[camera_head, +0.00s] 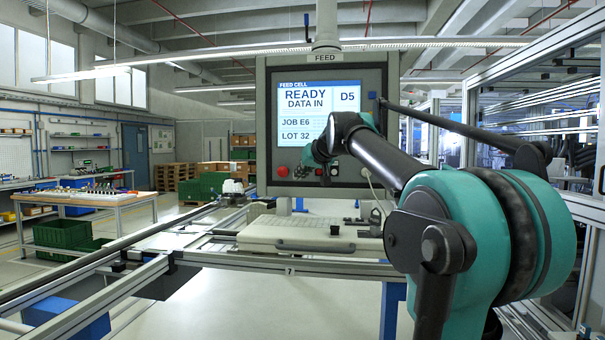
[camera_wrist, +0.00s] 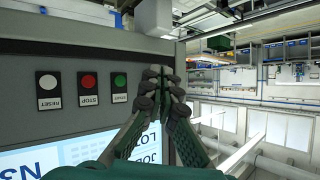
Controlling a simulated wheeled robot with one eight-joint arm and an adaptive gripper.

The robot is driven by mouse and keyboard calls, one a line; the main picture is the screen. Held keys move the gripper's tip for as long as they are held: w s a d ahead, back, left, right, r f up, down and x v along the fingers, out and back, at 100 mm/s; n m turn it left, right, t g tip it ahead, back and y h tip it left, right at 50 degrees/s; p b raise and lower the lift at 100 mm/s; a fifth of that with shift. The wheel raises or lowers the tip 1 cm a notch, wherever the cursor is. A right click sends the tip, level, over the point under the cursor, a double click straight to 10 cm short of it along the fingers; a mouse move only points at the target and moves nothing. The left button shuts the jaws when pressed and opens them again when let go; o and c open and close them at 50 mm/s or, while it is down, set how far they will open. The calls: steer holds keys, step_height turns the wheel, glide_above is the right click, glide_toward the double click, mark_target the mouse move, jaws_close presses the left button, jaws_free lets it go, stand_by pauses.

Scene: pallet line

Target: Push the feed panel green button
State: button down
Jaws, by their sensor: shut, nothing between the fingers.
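The feed panel (camera_head: 325,66) is a grey upright box with a lit screen that reads READY. In the wrist view, turned upside down, its green button (camera_wrist: 119,81) sits on a black plate with a small label. The red STOP button (camera_wrist: 88,82) and white RESET button (camera_wrist: 48,81) are in the same row. My gripper (camera_wrist: 162,75) is shut and empty, to the right of the green button in that view, near the panel's edge. In the head view my gripper (camera_head: 305,163) is in front of the panel's lower part, where I cannot make out the green button.
A red button (camera_head: 283,171) shows at the panel's lower left in the head view. Below the panel is a pale flat unit (camera_head: 300,236) on the line's metal frame. A workbench (camera_head: 95,196) stands at left, with green crates (camera_head: 62,235) by it.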

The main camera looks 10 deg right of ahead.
steer(key=shift+w, duration=0.15)
steer(key=w+d, duration=0.2)
steer(key=w, duration=0.6)
steer(key=shift+d, duration=0.4)
steer(key=shift+w, duration=0.15)
stand_by(1.1)
steer(key=shift+w+d, duration=0.1)
steer(key=shift+w, duration=0.15)
steer(key=shift+w+d, duration=0.15)
steer(key=shift+w, duration=0.3)
stand_by(0.8)
steer(key=shift+s, duration=0.1)
steer(key=shift+s+a, duration=0.3)
steer(key=shift+s, duration=0.45)
